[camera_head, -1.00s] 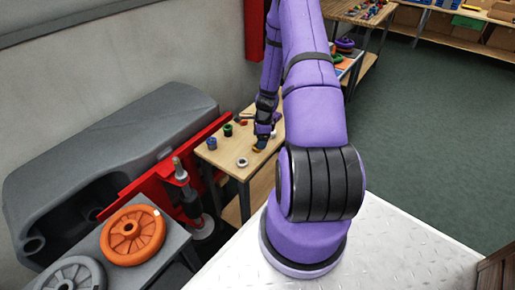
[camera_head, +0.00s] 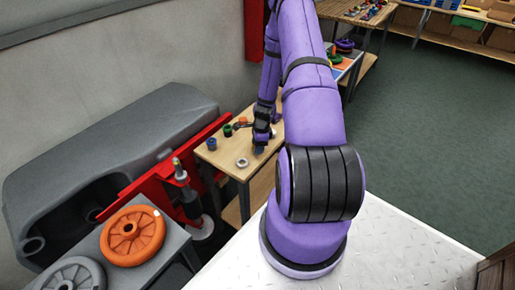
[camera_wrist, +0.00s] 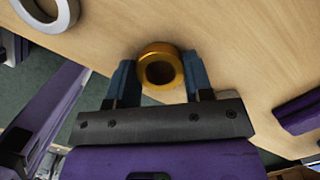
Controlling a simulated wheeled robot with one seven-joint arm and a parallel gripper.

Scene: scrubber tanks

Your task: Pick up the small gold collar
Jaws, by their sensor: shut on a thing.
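The small gold collar (camera_wrist: 161,66) is a ring with a dark hole, seen in the wrist view. My gripper (camera_wrist: 160,78) has its two blue fingers on either side of the collar, shut on it over the light wood table (camera_wrist: 235,75). Whether the collar touches the table is hard to tell. In the head view my gripper (camera_head: 259,150) is low at the small wooden table, and its fingers hide the collar there.
A silver ring (camera_head: 242,162) lies left of my gripper; it also shows in the wrist view (camera_wrist: 62,12). A blue part (camera_head: 211,143), a green part (camera_head: 228,131) and an orange part (camera_head: 242,119) stand farther back. Red bars and a grey tank (camera_head: 100,150) stand left.

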